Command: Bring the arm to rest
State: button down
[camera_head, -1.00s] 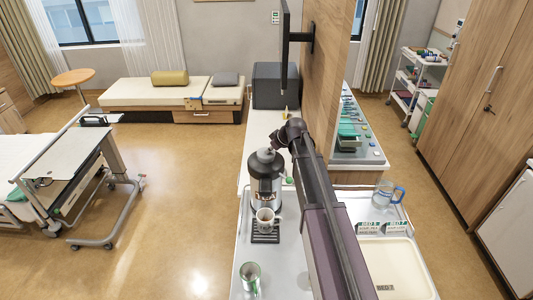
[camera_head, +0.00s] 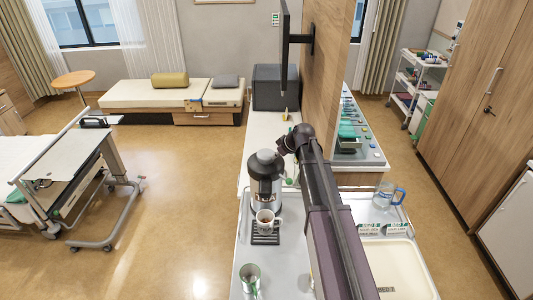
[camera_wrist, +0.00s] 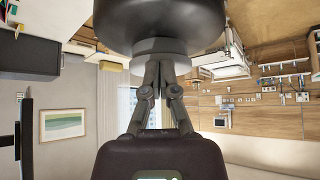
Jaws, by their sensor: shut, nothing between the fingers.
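In the head view, my gripper (camera_head: 281,146) is at the far end of my raised arm, mostly hidden behind my wrist. It is close to the upper right of the dark coffee dispenser (camera_head: 265,180), and I cannot tell whether they touch. In the wrist view, the slim fingers of my gripper (camera_wrist: 160,88) come together with nothing seen between them. A dark rounded body with a grey ring fills the top of that view, and I cannot tell what it is.
A green and white cup (camera_head: 250,278) stands at the counter's near left. A clear jug (camera_head: 383,193) and a cream tray (camera_head: 425,270) are right of my arm. A wooden partition (camera_head: 325,75) and a dark box (camera_head: 274,88) stand behind.

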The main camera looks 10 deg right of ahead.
jog(key=shift+w+r, duration=0.1)
jog(key=shift+r, duration=0.1)
dwell(0.6)
notch_tip(320, 180, up, 2)
jog(key=shift+p, duration=1.2)
jog(key=s+a+f+m+g+h+b, duration=0.1)
jog(key=s+f+m+g+h, duration=0.2)
jog(key=s, duration=0.9)
jog(key=s+a+f+m+g+h, duration=0.15)
jog(key=s+m, duration=0.35)
jog(key=s, duration=0.8)
notch_tip(320, 180, down, 20)
jog(key=s+g+b, duration=0.1)
jog(key=s+b, duration=0.1)
jog(key=b, duration=1.7)
jog(key=shift+s+d, duration=0.15)
jog(key=shift+s, duration=0.1)
